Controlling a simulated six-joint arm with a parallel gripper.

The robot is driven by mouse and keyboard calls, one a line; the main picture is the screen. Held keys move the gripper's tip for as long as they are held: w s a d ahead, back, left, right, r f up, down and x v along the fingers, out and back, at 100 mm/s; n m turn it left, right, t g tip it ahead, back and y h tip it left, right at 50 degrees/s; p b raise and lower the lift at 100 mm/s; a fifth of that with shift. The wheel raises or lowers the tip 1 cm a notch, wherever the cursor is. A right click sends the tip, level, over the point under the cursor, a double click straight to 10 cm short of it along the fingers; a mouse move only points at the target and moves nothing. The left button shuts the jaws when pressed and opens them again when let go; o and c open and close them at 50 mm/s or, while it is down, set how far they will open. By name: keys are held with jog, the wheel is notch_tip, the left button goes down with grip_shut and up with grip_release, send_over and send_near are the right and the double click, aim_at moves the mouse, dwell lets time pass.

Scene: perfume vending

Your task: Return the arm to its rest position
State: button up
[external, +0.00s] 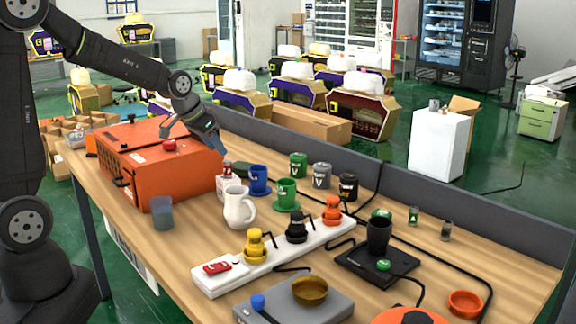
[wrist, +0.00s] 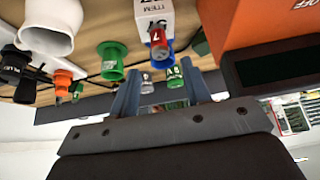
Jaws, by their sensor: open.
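My gripper (external: 196,138) is raised over the right end of the orange box (external: 165,165) on the wooden table. In the wrist view my gripper (wrist: 158,76) shows two blue-grey fingers, apart, with nothing held between them. Cups appear beyond the fingers there, and the view looks upside down. My arm reaches from the left side of the external view, bent at the elbow and stretched out over the table.
A white jug (external: 238,208), blue cup (external: 259,180) and green cup (external: 286,194) stand right of the box. A white power strip (external: 275,258) with coloured plugs lies in front. A grey divider (external: 400,185) runs along the back edge.

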aim_at(225, 161)
jog(key=v, duration=0.6)
jog(key=x, duration=1.2)
jog(key=shift+f, duration=0.3)
notch_tip(225, 161, up, 5)
jog(key=shift+d+f, duration=0.1)
jog(key=shift+d, duration=0.05)
jog(key=s+d+r, duration=0.4)
jog(key=s+r, duration=0.3)
jog(key=s, duration=0.4)
jog(key=w+d+f+m+g+h, duration=0.15)
jog(key=d+m, duration=0.25)
jog(key=d, duration=1.6)
jog(key=s+d+f+m+g, duration=0.1)
jog(key=s+d+f+m, duration=0.1)
jog(key=d, duration=0.6)
jog(key=s+d+f+m+g, duration=0.1)
jog(key=s+d+f+m, duration=0.1)
jog(key=d, duration=0.7)
jog(key=shift+s+d+f+m, duration=0.25)
jog(key=shift+s+f, duration=0.25)
jog(key=shift+f, duration=0.35)
